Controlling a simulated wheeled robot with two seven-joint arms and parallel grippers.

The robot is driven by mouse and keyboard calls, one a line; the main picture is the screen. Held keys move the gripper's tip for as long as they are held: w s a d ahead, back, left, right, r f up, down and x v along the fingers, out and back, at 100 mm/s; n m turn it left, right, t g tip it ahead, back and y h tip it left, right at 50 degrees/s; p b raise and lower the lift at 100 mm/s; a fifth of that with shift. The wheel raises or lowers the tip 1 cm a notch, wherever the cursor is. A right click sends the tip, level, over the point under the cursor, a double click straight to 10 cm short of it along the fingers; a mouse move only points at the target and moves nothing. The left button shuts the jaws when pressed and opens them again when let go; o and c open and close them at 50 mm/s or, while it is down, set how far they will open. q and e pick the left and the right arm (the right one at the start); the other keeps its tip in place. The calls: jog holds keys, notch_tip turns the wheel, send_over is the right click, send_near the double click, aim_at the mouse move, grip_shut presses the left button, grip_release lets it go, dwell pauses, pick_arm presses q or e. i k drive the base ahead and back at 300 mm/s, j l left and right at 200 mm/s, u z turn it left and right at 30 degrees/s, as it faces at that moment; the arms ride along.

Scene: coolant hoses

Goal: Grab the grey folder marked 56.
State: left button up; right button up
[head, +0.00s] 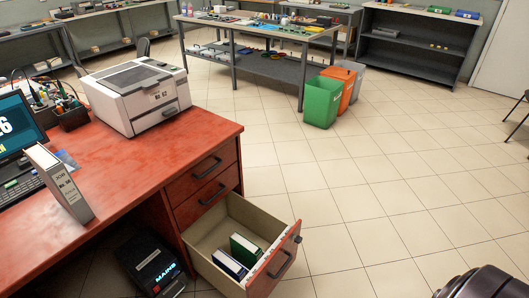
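A grey folder (60,183) stands upright on the red desk (140,160) at the left, beside the keyboard. Its spine faces me and has a white label with small print; I cannot read the number on it surely. Nothing is holding the folder. Neither gripper shows in the head view. Only a dark rounded part, which looks like my own arm, shows at the bottom right corner, far from the folder.
An open drawer (212,215) holds a green binder (245,249) and a blue one (229,265). A dark box (150,265) marked MAINS stands below. The tiled floor at right is clear.

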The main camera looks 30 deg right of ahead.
aim_at(52, 170)
jog(key=i+l+z, duration=0.15)
jog(key=z, duration=0.25)
jog(key=i+z, duration=0.4)
jog(key=i+l+z, duration=0.1)
jog(key=z, duration=0.3)
jog(key=i+j+u, duration=0.1)
jog(key=u, duration=1.4)
